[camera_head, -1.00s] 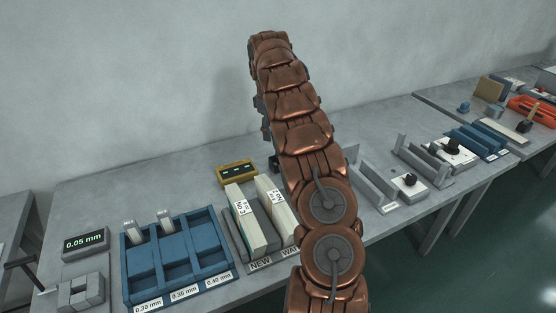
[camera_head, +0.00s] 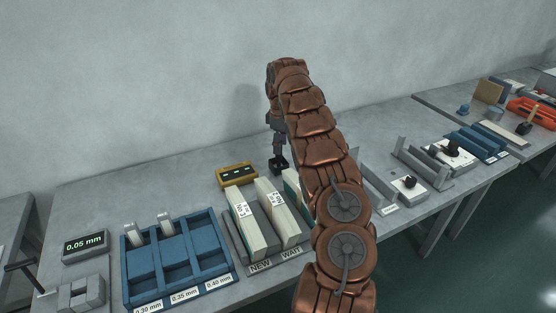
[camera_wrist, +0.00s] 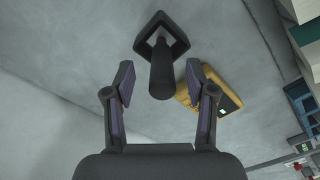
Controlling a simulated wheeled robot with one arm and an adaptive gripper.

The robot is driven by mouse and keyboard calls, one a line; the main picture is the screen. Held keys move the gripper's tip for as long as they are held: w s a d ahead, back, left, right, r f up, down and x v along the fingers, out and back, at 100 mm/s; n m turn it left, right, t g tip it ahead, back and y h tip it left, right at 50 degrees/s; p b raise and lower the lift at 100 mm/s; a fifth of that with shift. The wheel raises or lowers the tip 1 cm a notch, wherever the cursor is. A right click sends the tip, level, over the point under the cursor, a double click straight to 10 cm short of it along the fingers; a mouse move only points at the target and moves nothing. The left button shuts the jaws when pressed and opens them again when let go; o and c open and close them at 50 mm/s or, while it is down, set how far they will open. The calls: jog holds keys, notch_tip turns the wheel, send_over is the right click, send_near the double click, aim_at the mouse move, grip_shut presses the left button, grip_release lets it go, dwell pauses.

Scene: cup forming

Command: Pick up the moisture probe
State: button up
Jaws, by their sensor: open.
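The moisture probe appears to be the dark upright cylinder (camera_wrist: 161,75) standing in a diamond-shaped dark holder (camera_wrist: 178,28) in the wrist view. In the head view the dark holder (camera_head: 279,165) stands at the back of the table, right of a yellow box. My gripper (camera_wrist: 160,88) is open, its two fingers on either side of the cylinder in the picture. I cannot tell the depth gap; no contact shows. In the head view my gripper (camera_head: 278,143) points down just above the holder, partly hidden by my arm.
The yellow box with a display (camera_head: 237,174) is close by, near the right finger in the wrist view (camera_wrist: 212,88). In front stand pale blocks (camera_head: 268,210) on a NEW/WAIT rack. A blue tray (camera_head: 215,283) lies left. The table behind the holder is clear.

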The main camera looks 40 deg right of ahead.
jog(key=shift+w+a+f+p, duration=0.15)
jog(key=shift+f+p, duration=0.8)
jog(key=shift+f, duration=1.35)
jog(key=shift+c, duration=0.3)
grip_shut()
